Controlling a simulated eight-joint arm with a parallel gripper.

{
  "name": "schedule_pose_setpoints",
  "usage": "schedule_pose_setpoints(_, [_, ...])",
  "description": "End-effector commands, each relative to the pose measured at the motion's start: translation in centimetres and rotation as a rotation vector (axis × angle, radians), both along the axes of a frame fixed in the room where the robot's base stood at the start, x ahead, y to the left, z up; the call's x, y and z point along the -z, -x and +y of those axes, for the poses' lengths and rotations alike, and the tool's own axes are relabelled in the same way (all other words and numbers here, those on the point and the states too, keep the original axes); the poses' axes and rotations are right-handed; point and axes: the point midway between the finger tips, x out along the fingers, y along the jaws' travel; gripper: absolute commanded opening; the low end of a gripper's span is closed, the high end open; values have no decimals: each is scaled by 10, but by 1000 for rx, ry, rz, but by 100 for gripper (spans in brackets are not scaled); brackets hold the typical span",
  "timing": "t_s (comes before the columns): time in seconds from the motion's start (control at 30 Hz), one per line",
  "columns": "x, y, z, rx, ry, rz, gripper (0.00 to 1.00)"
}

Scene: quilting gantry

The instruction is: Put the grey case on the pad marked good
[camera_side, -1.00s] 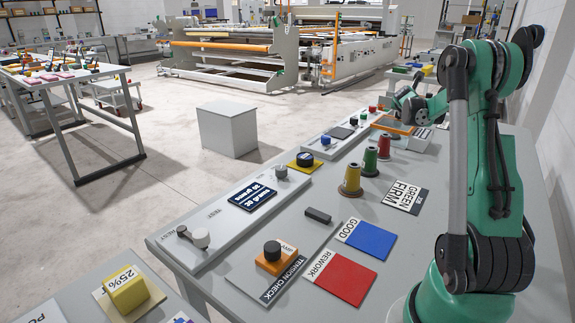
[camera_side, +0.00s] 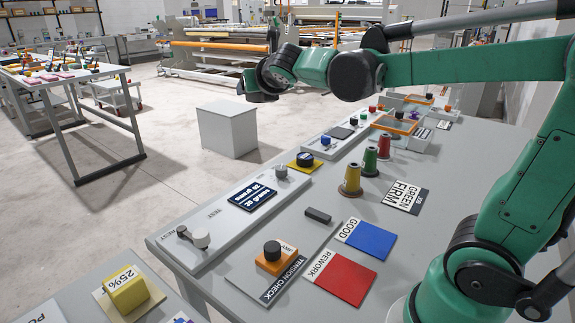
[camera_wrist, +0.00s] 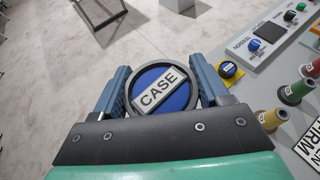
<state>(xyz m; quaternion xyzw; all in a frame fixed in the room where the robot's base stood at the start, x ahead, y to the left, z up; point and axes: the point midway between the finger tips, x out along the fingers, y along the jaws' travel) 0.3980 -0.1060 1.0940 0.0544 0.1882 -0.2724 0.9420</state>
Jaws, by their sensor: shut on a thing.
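My gripper (camera_wrist: 161,72) is shut on the grey case (camera_wrist: 192,97), a round piece with a grey rim and a blue face labelled CASE. The blue fingers press on its left and right sides in the wrist view. In the side view my gripper (camera_side: 258,86) is raised at upper centre, away from the pads; I cannot clearly make out the case there. The pad marked good (camera_side: 370,240) is blue with a white GOOD label, flat on the grey table, and looks empty.
The red rework pad (camera_side: 346,277) lies beside the good pad. A small dark block (camera_side: 318,215) and an orange tension-check block (camera_side: 272,263) are near. Thread cones (camera_side: 351,181) and a GREEN FIRM card (camera_side: 405,196) stand beyond. A yellow base with a dark round top (camera_side: 305,160) sits by the test panel.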

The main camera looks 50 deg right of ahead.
Motion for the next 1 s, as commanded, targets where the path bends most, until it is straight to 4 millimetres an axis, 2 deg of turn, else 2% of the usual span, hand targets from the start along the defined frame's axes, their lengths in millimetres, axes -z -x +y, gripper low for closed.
schedule_pose_setpoints(0.03, [-2, 3, 29, -69, 0, 0, 8])
schedule_pose_setpoints(0.1, [-4, 8, 57, -138, 1, -1, 8])
schedule_pose_setpoints(0.2, [-5, 16, 85, -209, 1, -2, 8])
schedule_pose_setpoints(0.3, [-5, 20, 101, -250, 1, -2, 8])
schedule_pose_setpoints(0.43, [-5, 23, 107, -266, 1, -2, 8])
schedule_pose_setpoints(0.83, [-5, 22, 106, -263, 1, -2, 8])
schedule_pose_setpoints(0.93, [-5, 20, 99, -243, 1, -2, 8])
schedule_pose_setpoints(1.0, [-5, 15, 85, -207, 1, -2, 8])
